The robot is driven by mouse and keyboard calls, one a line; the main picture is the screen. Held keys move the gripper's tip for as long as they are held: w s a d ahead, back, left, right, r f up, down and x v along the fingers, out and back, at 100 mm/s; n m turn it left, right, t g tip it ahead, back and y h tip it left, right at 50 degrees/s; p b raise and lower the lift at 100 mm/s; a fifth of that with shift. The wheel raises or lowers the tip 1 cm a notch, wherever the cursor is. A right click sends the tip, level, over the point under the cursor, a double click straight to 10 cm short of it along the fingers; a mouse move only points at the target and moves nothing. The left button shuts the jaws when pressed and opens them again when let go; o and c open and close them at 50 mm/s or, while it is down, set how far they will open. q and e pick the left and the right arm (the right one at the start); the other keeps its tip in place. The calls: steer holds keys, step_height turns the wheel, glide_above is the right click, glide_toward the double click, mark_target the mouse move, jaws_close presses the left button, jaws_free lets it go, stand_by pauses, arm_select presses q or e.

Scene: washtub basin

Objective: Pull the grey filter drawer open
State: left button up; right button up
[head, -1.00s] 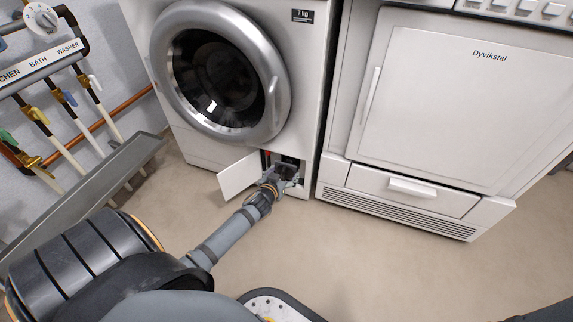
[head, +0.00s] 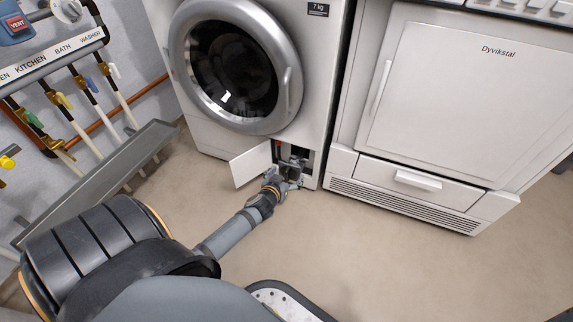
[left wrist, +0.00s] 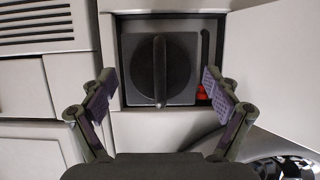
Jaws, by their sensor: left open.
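The grey filter drawer (left wrist: 184,93) is a square plate with a dark round knob and upright bar, seen head-on in the left wrist view. It sits in an open recess at the washing machine's lower right, and shows small in the head view (head: 293,161). My left gripper (head: 284,181) is just in front of the recess. In the left wrist view its open fingers (left wrist: 160,82) stand on either side of the plate, with nothing between them visibly gripped. How far the drawer sticks out cannot be told. My right gripper is not in view.
A white flap (head: 251,165) hangs open left of the recess. A red part (left wrist: 202,93) sits right of the drawer. The washing machine (head: 325,95) stands beside a dryer (head: 440,100). A grey trough (head: 100,180) and pipes line the left wall. The floor in front is clear.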

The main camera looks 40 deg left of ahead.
arm_select(q)
steer(key=v, duration=1.2)
steer(key=shift+f, duration=0.1)
